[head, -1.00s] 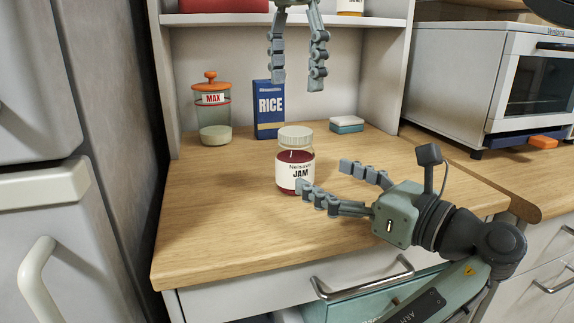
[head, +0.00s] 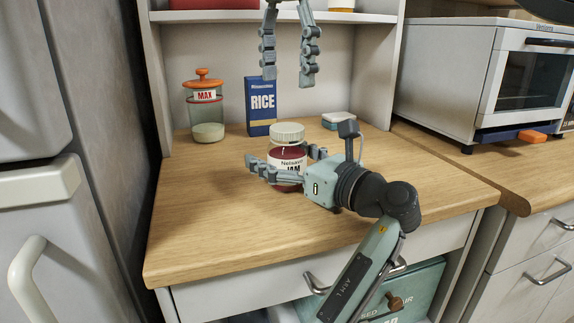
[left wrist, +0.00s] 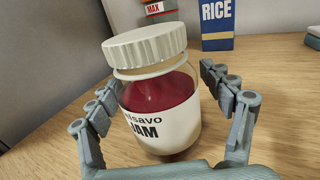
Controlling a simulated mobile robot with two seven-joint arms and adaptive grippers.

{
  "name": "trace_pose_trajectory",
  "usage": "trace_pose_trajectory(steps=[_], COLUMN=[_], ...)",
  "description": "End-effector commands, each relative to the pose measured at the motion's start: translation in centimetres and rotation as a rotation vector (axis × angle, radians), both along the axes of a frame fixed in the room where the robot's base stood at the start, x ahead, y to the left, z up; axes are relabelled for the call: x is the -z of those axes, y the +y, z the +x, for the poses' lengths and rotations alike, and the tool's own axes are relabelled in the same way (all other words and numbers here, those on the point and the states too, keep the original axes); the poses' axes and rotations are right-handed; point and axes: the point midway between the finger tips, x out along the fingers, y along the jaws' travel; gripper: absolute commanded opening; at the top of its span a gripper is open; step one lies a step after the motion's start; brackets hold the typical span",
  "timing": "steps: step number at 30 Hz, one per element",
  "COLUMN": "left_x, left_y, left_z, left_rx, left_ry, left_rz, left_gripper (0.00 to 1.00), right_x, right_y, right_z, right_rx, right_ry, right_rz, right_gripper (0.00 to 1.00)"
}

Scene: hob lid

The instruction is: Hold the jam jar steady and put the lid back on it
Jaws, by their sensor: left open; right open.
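The jam jar (head: 286,165) stands upright on the wooden counter, with dark red jam and a white label. The pale ridged lid (head: 287,133) sits on top of its mouth. In the left wrist view the lid (left wrist: 146,46) is close up, with a band of clear glass below it. My left gripper (head: 283,157) is open, with its fingers on either side of the jar (left wrist: 160,115); contact cannot be told. My right gripper (head: 288,80) is open and empty, pointing down, higher in the picture than the jar and lid.
Behind the jar stand a blue rice box (head: 261,106), a glass canister with an orange lid (head: 205,110) and a small blue-and-white item (head: 334,121). A shelf (head: 225,17) spans the back. A toaster oven (head: 450,80) stands right. The front left counter is clear.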

Motion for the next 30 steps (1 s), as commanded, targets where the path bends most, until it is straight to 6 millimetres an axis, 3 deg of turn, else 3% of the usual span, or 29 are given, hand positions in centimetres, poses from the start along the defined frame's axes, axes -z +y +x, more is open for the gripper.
trace_pose_trajectory(steps=[6,15,30], left_x=[-0.02,-0.02,-0.03], left_y=[1.0,1.11,1.09], left_z=[1.09,1.18,1.16], left_rx=[0.001,0.001,0.001], left_ry=[-0.001,-0.001,-0.001], left_rz=[0.001,0.001,0.001], left_gripper=[0.8,0.8,0.18], right_x=[0.0,0.0,0.0], right_y=[-0.01,-0.01,-0.01], right_z=[0.01,0.01,0.01], right_rx=[0.0,0.0,0.0], right_ry=[0.0,0.0,0.0], right_rz=[0.0,0.0,0.0], right_gripper=[0.65,0.65,0.65])
